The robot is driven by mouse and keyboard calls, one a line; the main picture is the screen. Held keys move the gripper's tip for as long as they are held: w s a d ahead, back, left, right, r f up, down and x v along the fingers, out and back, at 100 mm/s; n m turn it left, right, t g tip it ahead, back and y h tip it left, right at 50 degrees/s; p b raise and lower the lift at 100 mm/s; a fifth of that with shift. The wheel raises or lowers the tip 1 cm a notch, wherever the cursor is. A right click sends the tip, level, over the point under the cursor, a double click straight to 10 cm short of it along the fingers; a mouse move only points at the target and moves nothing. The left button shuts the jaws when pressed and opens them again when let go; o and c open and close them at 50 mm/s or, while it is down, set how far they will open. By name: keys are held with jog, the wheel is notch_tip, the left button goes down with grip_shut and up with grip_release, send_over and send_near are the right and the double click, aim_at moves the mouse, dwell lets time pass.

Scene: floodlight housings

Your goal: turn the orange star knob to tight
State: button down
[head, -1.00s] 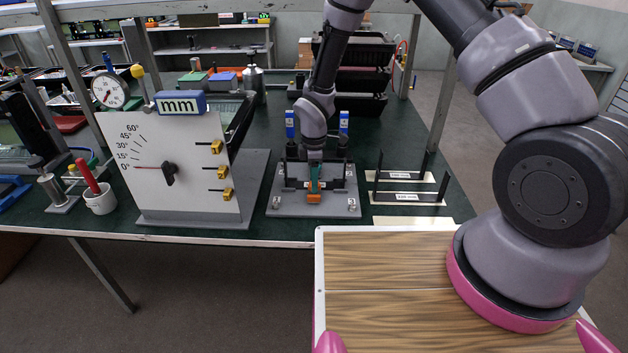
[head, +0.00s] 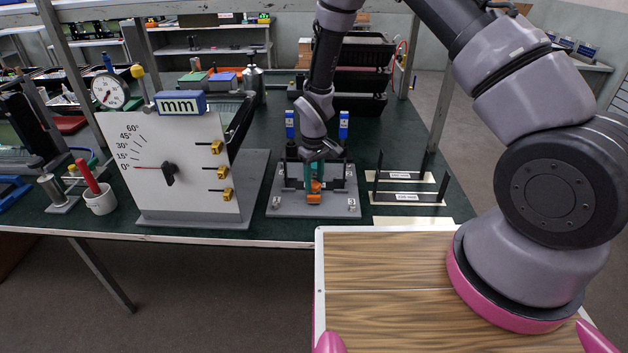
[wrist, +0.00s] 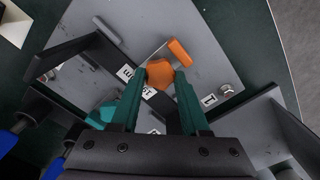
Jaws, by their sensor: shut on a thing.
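The orange star knob (wrist: 159,73) sits between my gripper's two green fingers in the wrist view. My gripper (wrist: 161,78) is shut on it from both sides, and the fingers hide its flanks. An orange block (wrist: 180,50) lies just beyond the knob. Small white labels with dark letters (wrist: 125,73) (wrist: 209,100) stand around the knob; their words are partly hidden or too small to read. In the head view my gripper (head: 314,174) points down at the grey fixture plate (head: 285,207), with orange showing at its tips.
Dark upright brackets flank the knob in the wrist view. In the head view a white dial panel (head: 190,195) stands to the left of the fixture, two black-framed stands (head: 408,198) to the right, and blue-topped posts (head: 343,124) behind.

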aim_at(314, 183)
jog(key=m, duration=0.4)
jog(key=shift+w+m, duration=0.1)
jog(key=shift+m, duration=2)
jog(key=shift+c, duration=2)
grip_release()
jog(key=shift+r, duration=0.15)
notch_tip(314, 183, up, 11)
jog(key=shift+f, duration=0.2)
jog(key=shift+r, duration=0.1)
